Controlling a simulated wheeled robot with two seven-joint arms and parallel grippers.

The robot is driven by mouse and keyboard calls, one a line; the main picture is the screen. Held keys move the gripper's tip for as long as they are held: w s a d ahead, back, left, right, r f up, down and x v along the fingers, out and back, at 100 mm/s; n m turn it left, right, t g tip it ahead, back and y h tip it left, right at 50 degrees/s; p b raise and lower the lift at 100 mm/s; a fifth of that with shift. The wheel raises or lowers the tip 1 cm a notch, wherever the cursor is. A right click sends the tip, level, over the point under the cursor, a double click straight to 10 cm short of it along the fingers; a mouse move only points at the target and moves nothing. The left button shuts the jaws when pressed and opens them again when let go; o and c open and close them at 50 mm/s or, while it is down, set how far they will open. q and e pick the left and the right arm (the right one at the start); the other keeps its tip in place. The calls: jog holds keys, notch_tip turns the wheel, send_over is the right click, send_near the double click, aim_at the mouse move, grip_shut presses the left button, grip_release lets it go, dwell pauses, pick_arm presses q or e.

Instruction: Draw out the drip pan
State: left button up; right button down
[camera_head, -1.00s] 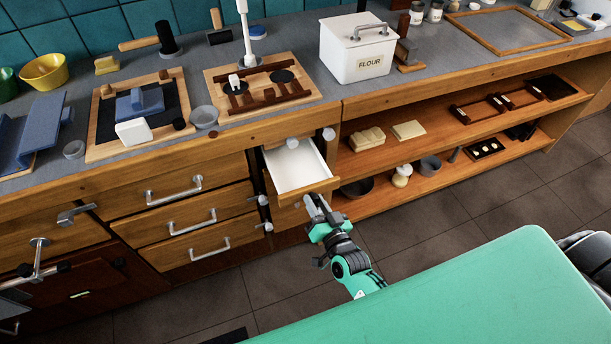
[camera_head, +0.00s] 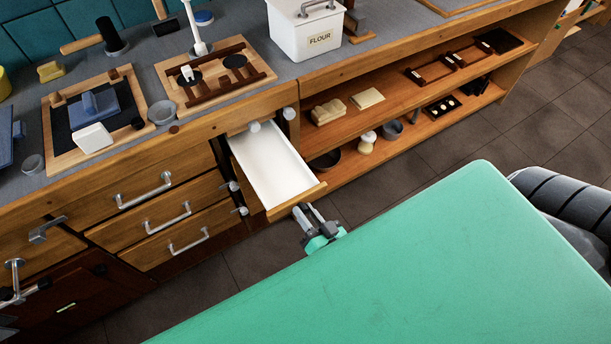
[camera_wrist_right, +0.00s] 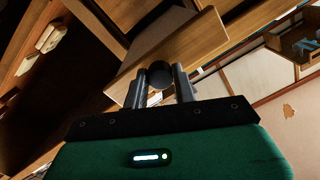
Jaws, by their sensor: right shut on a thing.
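The drip pan (camera_head: 270,165) is a long white tray with a wooden front (camera_head: 297,201). It sticks far out of its slot under the counter, below the burner board. My right gripper (camera_head: 306,214) is at the pan's front edge in the head view. In the right wrist view, my right gripper (camera_wrist_right: 161,88) is shut on a dark round knob (camera_wrist_right: 160,75) on the wooden front. The green body in the foreground hides most of my right arm.
Closed drawers with metal handles (camera_head: 167,218) are left of the pan. Small knobs (camera_head: 289,113) sit by its slot. An open shelf (camera_head: 400,100) with several items is to the right. The counter above holds a burner board (camera_head: 255,68) and a flour box (camera_head: 303,35). Tiled floor lies in front.

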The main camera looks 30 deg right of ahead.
jog(key=c, duration=1.1)
grip_release()
pick_arm(q)
jog(key=shift+w+f+b, duration=0.3)
jog(key=shift+w+b, duration=0.2)
jog(key=shift+b, duration=0.15)
jog(key=shift+w+f+b, duration=0.3)
jog(key=shift+w+b, duration=0.2)
jog(key=shift+b, duration=0.1)
pick_arm(e)
jog(key=s, duration=0.9)
jog(key=s+d, duration=0.1)
jog(key=s, duration=0.3)
jog(key=shift+s, duration=0.35)
pick_arm(q)
jog(key=shift+w, duration=0.2)
